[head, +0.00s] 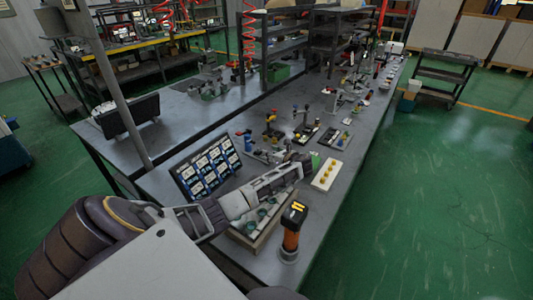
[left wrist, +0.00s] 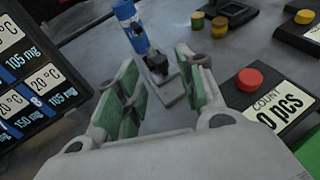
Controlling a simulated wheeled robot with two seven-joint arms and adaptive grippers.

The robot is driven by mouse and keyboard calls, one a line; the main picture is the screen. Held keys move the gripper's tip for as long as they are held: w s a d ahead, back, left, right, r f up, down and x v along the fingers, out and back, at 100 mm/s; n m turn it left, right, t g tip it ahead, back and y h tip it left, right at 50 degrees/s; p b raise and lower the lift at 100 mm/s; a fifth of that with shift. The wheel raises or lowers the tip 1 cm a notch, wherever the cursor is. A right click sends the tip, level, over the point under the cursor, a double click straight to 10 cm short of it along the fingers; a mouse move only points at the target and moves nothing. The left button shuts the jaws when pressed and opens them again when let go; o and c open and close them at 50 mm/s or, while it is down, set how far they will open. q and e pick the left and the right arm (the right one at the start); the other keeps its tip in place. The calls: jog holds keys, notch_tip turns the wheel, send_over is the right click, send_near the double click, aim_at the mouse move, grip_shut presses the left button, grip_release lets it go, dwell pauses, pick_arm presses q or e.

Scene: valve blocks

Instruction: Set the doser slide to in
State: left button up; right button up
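In the left wrist view, a device with a blue upright cylinder (left wrist: 130,25) and a dark block (left wrist: 156,64) stands on a grey base plate (left wrist: 172,90). It may be the doser, but no label on it is readable and I cannot tell which part is its slide. My left gripper (left wrist: 158,84) is open, with green pads, and nothing is between its fingers. The device shows beyond the gap, apart from the fingertips as far as I can see. In the head view, my left gripper (head: 302,164) is low over the bench. My right gripper is not in view.
A label panel (head: 206,167) stands left of my left gripper. A white plate with yellow knobs (head: 326,175) lies to its right. An orange and black cylinder (head: 291,236) stands nearer. A count plate (left wrist: 268,122) carries a red knob (left wrist: 250,79). Several small devices fill the bench beyond.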

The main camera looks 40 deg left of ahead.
aim_at(261, 152)
pick_arm(q)
jog(key=shift+x, duration=2.35)
jog(key=shift+c, duration=0.5)
grip_shut()
